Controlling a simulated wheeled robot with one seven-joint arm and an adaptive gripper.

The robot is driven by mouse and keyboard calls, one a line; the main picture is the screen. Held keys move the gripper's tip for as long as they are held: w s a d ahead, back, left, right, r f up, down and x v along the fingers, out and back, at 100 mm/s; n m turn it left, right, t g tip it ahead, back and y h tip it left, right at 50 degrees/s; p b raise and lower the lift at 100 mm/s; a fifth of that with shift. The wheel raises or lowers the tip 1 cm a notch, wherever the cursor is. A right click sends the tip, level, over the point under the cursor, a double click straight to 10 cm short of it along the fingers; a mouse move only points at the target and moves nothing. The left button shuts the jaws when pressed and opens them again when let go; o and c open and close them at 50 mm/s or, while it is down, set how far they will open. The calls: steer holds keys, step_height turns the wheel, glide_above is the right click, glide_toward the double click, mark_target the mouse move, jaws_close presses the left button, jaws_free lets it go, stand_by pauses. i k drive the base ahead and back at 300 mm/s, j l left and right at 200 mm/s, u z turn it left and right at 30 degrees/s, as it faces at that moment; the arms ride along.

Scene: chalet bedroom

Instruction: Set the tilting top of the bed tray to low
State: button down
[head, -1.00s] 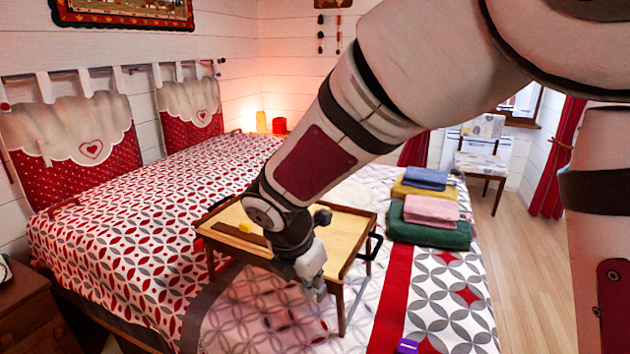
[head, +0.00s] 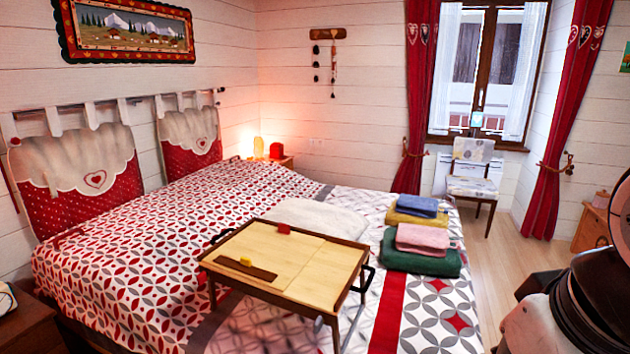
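The bed tray (head: 331,293) is a wooden tray on legs, standing on the bed in the middle of the head view. Its light wooden top (head: 275,264) looks flat or nearly flat against the frame; I cannot tell its exact tilt. A dark brown strip (head: 238,268) lies along the top's near left part. A small yellow piece (head: 246,262) sits by that strip, and a small red piece (head: 284,229) is at the far edge. Black loop handles show at the tray's left and right ends. My gripper is not in view; only parts of my arm show at the lower right.
The bed (head: 130,255) has a patterned red, grey and white cover. A white folded cloth (head: 318,217) lies behind the tray. Folded towels, with a green one (head: 420,260) at the bottom, are stacked to its right. A chair (head: 472,172) stands by the window. Floor shows at the right.

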mark_target(285, 253)
steer(key=k+u, duration=0.1)
steer(key=u, duration=0.25)
steer(key=k+j, duration=0.1)
steer(key=k, duration=0.15)
steer(key=i+j+z, duration=0.1)
steer(key=i+j, duration=0.2)
steer(key=i+j+z, duration=0.1)
steer(key=i+j, duration=0.15)
steer(key=i+j+z, duration=0.15)
steer(key=i+j, duration=0.15)
steer(key=j, duration=0.15)
steer(key=i+j+z, duration=0.1)
steer(key=i+j, duration=0.15)
steer(key=j, duration=0.15)
steer(key=i+j+z, duration=0.1)
steer(key=j, duration=0.3)
steer(key=i+j+z, duration=0.1)
steer(key=i+j, duration=0.25)
steer(key=j, duration=0.1)
